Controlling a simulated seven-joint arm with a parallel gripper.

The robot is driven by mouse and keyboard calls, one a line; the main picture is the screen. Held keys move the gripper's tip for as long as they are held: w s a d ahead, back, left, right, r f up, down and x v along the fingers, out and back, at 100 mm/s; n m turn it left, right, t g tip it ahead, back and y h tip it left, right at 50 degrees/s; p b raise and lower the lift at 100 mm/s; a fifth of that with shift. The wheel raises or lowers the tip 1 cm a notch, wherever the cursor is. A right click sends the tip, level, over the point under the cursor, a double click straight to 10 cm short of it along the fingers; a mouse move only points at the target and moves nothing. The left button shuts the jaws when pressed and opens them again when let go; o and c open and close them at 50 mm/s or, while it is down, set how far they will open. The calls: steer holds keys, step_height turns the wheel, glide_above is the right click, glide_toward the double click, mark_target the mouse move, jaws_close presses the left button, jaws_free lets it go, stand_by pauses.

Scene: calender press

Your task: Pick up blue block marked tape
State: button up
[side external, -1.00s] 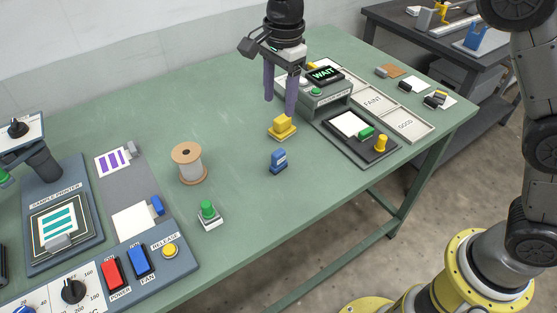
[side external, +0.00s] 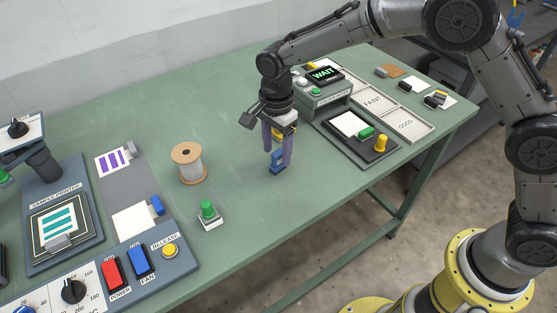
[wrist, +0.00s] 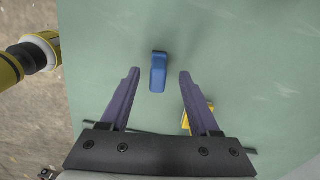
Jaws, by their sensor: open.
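The blue block (side external: 277,168) stands on the green table, partly hidden by my gripper in the side external view. In the wrist view the blue block (wrist: 158,72) shows whole, a little beyond the fingertips and roughly centred between them. My gripper (side external: 277,158) points down over the block, with its two purple fingers close around or just above it; I cannot tell how low they reach. In the wrist view my gripper (wrist: 159,73) is open, with clear space between each finger and the block. The tape marking is not readable.
A yellow block (side external: 290,129) is just behind my fingers; it also shows beside the right finger in the wrist view (wrist: 186,122). A wooden spool (side external: 189,163) and a green button (side external: 208,210) stand to the left. A dark tray (side external: 362,138) lies to the right.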

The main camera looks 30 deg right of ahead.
mark_target(279, 152)
step_height(279, 152, down, 3)
steer(key=shift+s+d+f, duration=0.1)
steer(key=shift+d+f, duration=0.05)
steer(key=shift+f, duration=0.05)
jaws_close()
stand_by(0.3)
